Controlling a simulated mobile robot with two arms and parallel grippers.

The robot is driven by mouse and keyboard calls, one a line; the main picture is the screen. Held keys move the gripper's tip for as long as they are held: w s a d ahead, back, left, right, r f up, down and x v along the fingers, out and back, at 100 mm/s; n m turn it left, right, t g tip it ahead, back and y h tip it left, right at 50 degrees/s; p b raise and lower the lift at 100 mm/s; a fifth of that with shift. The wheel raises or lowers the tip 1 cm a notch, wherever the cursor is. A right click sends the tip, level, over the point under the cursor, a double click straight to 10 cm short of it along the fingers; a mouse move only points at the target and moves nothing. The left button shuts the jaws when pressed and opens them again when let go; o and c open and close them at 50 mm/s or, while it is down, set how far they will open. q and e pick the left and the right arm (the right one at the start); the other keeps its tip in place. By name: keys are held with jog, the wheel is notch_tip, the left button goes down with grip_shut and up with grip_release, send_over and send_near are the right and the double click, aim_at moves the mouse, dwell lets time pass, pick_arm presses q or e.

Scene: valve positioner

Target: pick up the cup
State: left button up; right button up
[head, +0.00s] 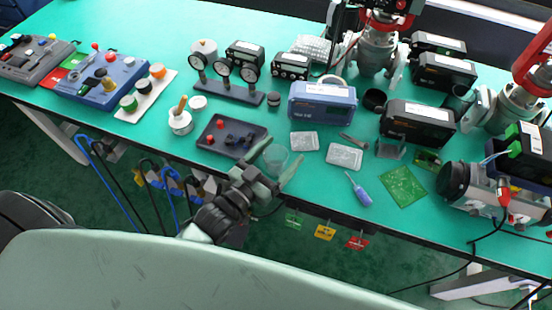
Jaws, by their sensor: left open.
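A translucent, pale greenish cup (275,157) stands near the front edge of the green table (215,160), just right of a dark control box. My left gripper (278,162) reaches in over the front edge. Its jaws are open, with one finger on each side of the cup as seen from here. I cannot tell whether either finger touches the cup. The gripper hides part of the cup's lower side. My right gripper is not in view.
The dark control box (232,138) with red knobs sits close left of the cup. Small grey plates (304,141), a blue-handled screwdriver (359,190) and a green circuit board (402,186) lie to the right. Gauges (222,73) stand behind. Colored tags hang below the edge.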

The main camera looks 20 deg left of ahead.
pick_arm(q)
jog(key=shift+w+d, duration=0.2)
jog(key=shift+w, duration=0.4)
jog(key=c, duration=1.4)
jog(key=shift+c, duration=0.2)
jog(key=shift+r, duration=0.15)
